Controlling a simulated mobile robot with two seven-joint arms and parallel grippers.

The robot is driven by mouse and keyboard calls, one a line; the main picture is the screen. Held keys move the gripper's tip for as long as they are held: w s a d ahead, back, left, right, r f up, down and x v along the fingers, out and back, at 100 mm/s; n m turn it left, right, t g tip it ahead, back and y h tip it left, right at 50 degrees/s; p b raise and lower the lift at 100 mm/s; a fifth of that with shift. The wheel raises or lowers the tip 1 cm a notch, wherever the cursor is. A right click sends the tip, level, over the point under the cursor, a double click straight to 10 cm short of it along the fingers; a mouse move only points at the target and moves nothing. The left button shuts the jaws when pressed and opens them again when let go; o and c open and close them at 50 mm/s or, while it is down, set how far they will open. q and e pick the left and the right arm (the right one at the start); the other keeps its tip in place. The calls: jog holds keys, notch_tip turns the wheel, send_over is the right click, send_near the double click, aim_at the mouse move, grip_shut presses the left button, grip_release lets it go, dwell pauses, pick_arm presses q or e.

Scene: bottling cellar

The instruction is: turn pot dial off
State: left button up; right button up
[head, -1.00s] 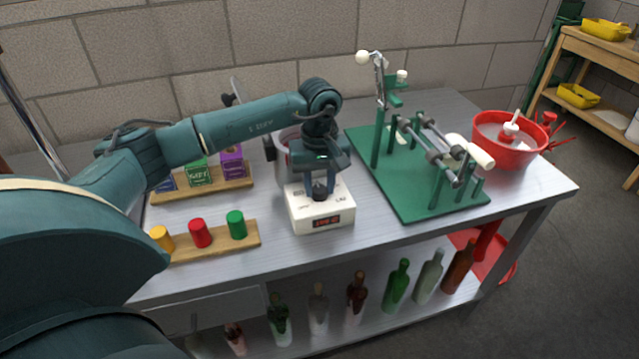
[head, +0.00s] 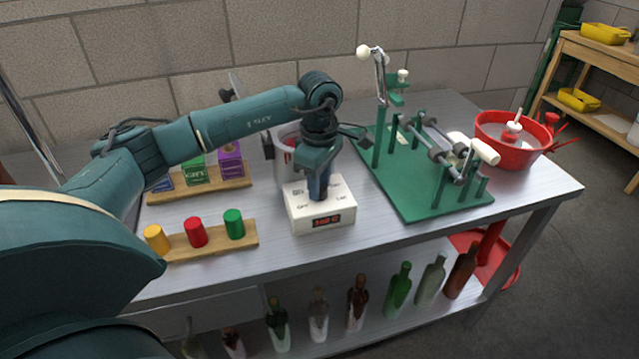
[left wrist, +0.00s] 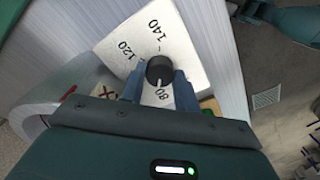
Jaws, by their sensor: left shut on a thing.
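The pot's white control box (head: 341,194) stands on the metal bench in front of the silver pot (head: 284,165). It has a red lit display on its front, whose digits I cannot read surely. My left gripper (head: 319,195) points down at the box top and hides the dial in the head view. In the left wrist view, the black round dial (left wrist: 160,68) sits between the fingers of my left gripper (left wrist: 159,86), shut on it. The dial's white line points toward the 80 mark; 120 and 140 also show.
A green corking stand (head: 410,190) is right of the box, with a red basin (head: 500,150) beyond. Left are a wooden rack of coloured boxes (head: 190,195) and a board (head: 215,246) with yellow, red and green caps. Several bottles stand on the shelf below.

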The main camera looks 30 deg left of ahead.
pick_arm(q)
jog(key=n, duration=0.2)
jog(key=shift+n, duration=0.4)
jog(key=n, duration=0.3)
jog(key=shift+n+b, duration=0.3)
jog(key=n, duration=0.4)
jog(key=shift+r, duration=0.1)
jog(key=shift+n, duration=1.4)
pick_arm(e)
jog(key=shift+a, duration=0.15)
pick_arm(q)
jog(key=o, duration=1)
jog(key=shift+c, duration=0.2)
pick_arm(e)
jog(key=shift+r, duration=0.1)
